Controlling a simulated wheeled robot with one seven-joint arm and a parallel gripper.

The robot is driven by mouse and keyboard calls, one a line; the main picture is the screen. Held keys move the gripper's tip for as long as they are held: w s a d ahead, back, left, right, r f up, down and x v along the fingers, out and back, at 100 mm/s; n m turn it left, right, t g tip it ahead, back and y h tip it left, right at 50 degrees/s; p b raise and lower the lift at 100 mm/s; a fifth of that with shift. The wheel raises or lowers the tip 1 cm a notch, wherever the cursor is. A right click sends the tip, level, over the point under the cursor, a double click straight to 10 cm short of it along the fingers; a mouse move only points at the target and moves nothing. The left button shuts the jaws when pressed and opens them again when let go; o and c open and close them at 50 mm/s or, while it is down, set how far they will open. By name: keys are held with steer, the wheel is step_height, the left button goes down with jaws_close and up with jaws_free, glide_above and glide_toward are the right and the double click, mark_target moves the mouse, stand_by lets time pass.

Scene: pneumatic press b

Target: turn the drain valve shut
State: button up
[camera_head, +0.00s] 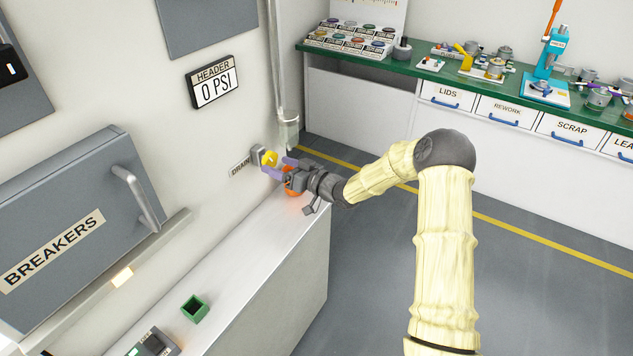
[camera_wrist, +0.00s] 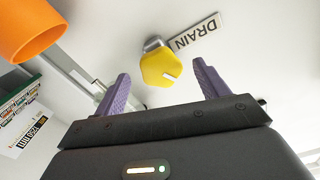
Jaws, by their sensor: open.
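The drain valve has a yellow knob (camera_head: 270,158) on a grey fitting on the wall, beside the DRAIN label (camera_head: 240,166). In the wrist view the yellow knob (camera_wrist: 162,68) shows a pale slot mark at its right edge, and the DRAIN label (camera_wrist: 194,34) is above right of it. My gripper (camera_head: 280,167) is at the wall end of the grey cabinet, in front of the knob. In the wrist view its purple fingers (camera_wrist: 161,86) are spread apart, with the knob showing between and beyond them. Contact with the knob is not visible.
An orange cylinder (camera_wrist: 28,28) is close by at upper left in the wrist view. A clear bowl on a pipe (camera_head: 288,132) hangs near my gripper. The HEADER gauge reads 0 PSI (camera_head: 214,82). A green open box (camera_head: 195,308) stands on the cabinet top (camera_head: 245,270).

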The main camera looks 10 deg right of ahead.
steer(key=b+v, duration=0.1)
steer(key=v, duration=1.2)
steer(key=shift+s+d, duration=0.25)
steer(key=shift+d, duration=0.05)
